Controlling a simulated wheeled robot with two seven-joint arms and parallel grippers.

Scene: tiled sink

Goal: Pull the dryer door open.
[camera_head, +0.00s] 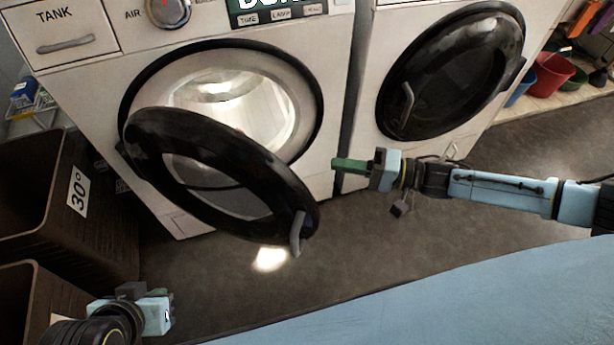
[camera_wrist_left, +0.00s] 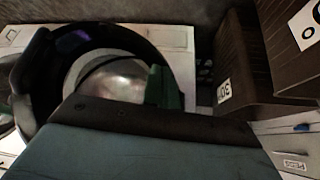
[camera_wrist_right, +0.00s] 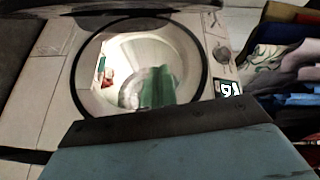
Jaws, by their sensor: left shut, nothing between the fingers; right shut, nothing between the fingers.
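The dryer (camera_head: 90,75) is the left white machine, with TANK and AIR labels and a lit drum (camera_head: 235,100). Its round black door (camera_head: 150,135) stands swung out from the opening, hinged on the left, with a grey handle (camera_head: 297,233) on its free edge. My right gripper (camera_head: 345,164) is shut and empty, to the right of the door and apart from the handle. The right wrist view shows the open drum (camera_wrist_right: 118,50) beyond its green fingers (camera_wrist_right: 157,88). My left gripper (camera_head: 168,310) is shut and empty at lower left, below the door. The door also shows in the left wrist view (camera_wrist_left: 40,80).
A second machine with a closed black door (camera_head: 455,70) stands to the right. Dark wooden bins (camera_head: 110,220), one marked 30°, stand at the left. Red (camera_head: 550,75) and blue buckets are at the far right. The floor before the machines is clear.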

